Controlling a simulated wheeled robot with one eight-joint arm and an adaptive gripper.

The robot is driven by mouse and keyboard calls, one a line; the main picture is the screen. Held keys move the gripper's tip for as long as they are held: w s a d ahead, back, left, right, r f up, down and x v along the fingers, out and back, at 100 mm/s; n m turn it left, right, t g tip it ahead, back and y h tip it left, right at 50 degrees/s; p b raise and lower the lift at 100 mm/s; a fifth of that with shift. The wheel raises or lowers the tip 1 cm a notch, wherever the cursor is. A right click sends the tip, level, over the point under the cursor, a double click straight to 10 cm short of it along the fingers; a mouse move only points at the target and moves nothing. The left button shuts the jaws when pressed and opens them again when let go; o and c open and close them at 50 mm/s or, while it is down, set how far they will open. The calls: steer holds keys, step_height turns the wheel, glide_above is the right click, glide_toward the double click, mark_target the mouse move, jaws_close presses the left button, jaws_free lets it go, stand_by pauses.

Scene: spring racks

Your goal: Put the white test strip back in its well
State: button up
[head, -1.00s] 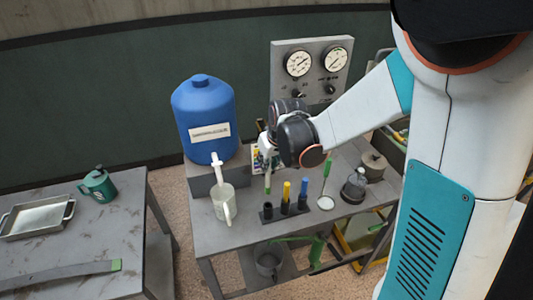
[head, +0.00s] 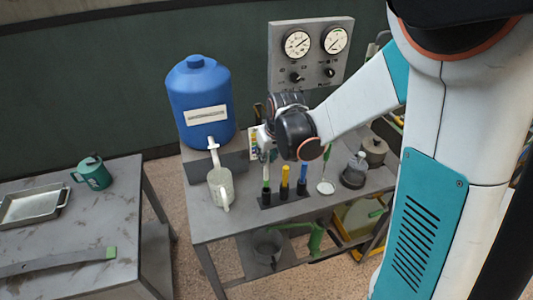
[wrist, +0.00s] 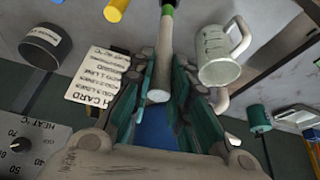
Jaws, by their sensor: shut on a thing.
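The white test strip (wrist: 161,60) is a pale rod with a green lower end, held upright in my gripper (wrist: 160,88). In the head view its green end (head: 266,184) meets the mouth of the left black well (head: 265,197); I cannot tell how far it is inside. My gripper (head: 265,158) is shut on the strip above the rack, partly hidden by my wrist. A yellow strip (head: 285,176) and a blue strip (head: 302,173) stand in the other wells of the dark rack (head: 291,203).
A white mug (head: 220,187) stands left of the rack, under the tap of a blue drum (head: 200,110). A text card (wrist: 97,80) and gauge panel (head: 312,55) are behind.

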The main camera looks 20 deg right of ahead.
mark_target(267, 175)
steer(key=shift+f+b, duration=0.4)
steer(key=shift+f, duration=0.3)
steer(key=shift+f+b, duration=3.8)
steer(key=shift+f, duration=0.25)
stand_by(1.4)
steer(key=o, duration=0.8)
steer(key=shift+o, duration=0.2)
steer(key=v, duration=1.2)
steer(key=shift+s, duration=0.15)
